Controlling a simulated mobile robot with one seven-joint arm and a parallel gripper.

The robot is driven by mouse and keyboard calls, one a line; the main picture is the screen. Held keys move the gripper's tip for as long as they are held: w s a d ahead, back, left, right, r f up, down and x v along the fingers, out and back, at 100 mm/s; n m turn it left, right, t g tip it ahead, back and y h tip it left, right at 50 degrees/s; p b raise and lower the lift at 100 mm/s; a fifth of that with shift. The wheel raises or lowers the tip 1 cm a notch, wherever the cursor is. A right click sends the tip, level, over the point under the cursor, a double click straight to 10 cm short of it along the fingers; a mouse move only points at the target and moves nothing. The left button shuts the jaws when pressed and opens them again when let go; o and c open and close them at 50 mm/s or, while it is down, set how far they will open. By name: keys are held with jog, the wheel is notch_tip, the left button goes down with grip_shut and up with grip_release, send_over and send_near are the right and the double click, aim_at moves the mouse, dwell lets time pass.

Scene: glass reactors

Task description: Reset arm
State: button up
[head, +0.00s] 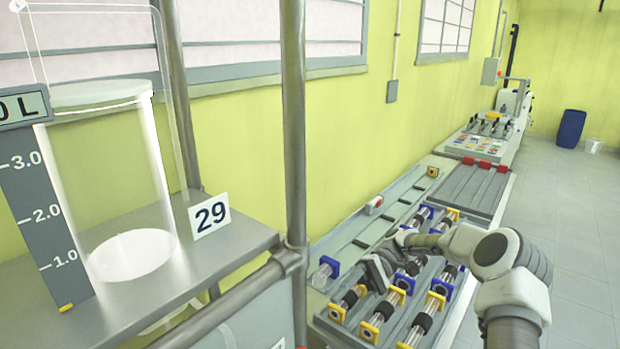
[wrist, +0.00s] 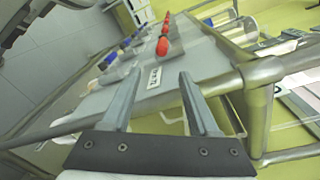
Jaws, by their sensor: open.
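My gripper (head: 377,272) shows small and partly blurred in the head view, at the end of my arm, over the rack of tubes. My arm enters from the lower right, bends at a large joint and reaches left. In the wrist view my gripper (wrist: 160,78) has its two grey fingers wide apart with nothing between them. Beyond the fingers is a metal shelf (wrist: 195,60) with red-capped and blue-ended items. A small white label (wrist: 153,78) shows between the fingers.
A rack bench (head: 330,312) carries several clear tubes with yellow or blue square ends. A steel post (head: 294,130) and a metal shelf (head: 235,243) with a tall glass vessel (head: 105,170) stand at left. Open floor (head: 575,240) lies at right. A pipe frame (wrist: 258,110) is close in the wrist view.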

jog(key=s+d+r+m+t+h, duration=0.2)
jog(key=s+r+t+h, duration=0.3)
jog(key=s+r+t, duration=0.2)
jog(key=s+d+r+m+t+h, duration=0.1)
jog(key=s+d+r+t+h, duration=0.2)
jog(key=s+r+t+h, duration=0.3)
jog(key=shift+s+r+m+t, duration=0.4)
jog(key=shift+s+r+t, duration=0.2)
jog(key=shift+s+t, duration=2.55)
jog(key=shift+s+g, duration=0.5)
jog(key=shift+g, duration=0.05)
jog(key=shift+c, duration=0.9)
jog(key=shift+d, duration=0.2)
